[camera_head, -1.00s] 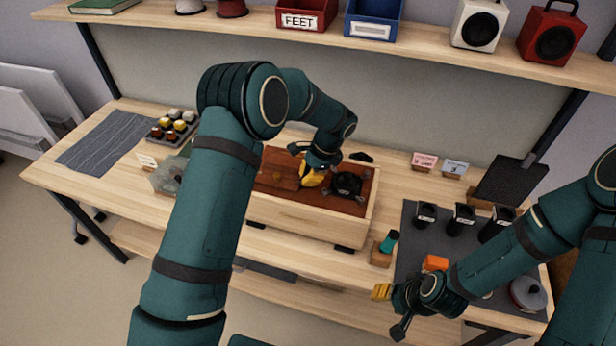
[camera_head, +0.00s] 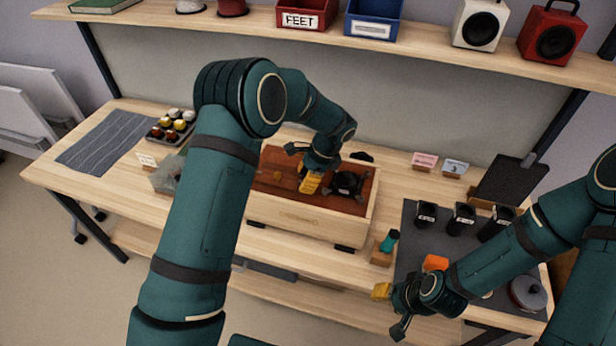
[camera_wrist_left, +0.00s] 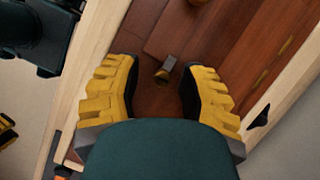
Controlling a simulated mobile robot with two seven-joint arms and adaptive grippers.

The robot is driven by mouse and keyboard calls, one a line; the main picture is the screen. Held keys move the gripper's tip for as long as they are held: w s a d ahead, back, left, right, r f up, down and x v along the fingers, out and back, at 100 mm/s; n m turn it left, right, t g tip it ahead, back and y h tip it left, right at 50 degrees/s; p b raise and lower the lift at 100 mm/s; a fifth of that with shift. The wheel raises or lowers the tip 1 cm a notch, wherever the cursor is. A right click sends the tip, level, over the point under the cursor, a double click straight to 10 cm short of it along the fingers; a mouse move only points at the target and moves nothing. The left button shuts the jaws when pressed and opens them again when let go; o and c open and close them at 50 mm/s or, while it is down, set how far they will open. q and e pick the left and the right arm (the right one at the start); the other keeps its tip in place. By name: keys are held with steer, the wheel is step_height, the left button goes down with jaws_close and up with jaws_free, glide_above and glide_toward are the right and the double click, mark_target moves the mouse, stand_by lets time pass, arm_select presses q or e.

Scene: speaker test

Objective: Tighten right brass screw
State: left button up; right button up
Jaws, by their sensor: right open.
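The wooden speaker box (camera_head: 296,219) lies on the bench with its red-brown panel facing up. My left gripper (camera_head: 309,184) is over the panel, beside the black round driver (camera_head: 348,184). In the left wrist view my left gripper (camera_wrist_left: 160,78) is open, its yellow fingers apart. A brass piece (camera_head: 277,176) also shows on the panel left of the gripper. My right gripper (camera_head: 385,300) is open over the bench's front edge, apart from the box.
A dark mat (camera_head: 412,239) at the right carries black cups (camera_head: 462,220) and an orange block (camera_head: 435,263). A green-topped tool (camera_head: 389,242) stands right of the box. A tray of small knobs (camera_head: 172,126) is at the back left. A shelf (camera_head: 240,24) crosses above.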

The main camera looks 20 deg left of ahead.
arm_select(q)
steer(key=shift+w+r, duration=0.1)
steer(key=shift+d, duration=0.1)
steer(key=shift+w+d+r, duration=0.15)
steer(key=shift+r, duration=0.25)
steer(key=v, duration=1.1)
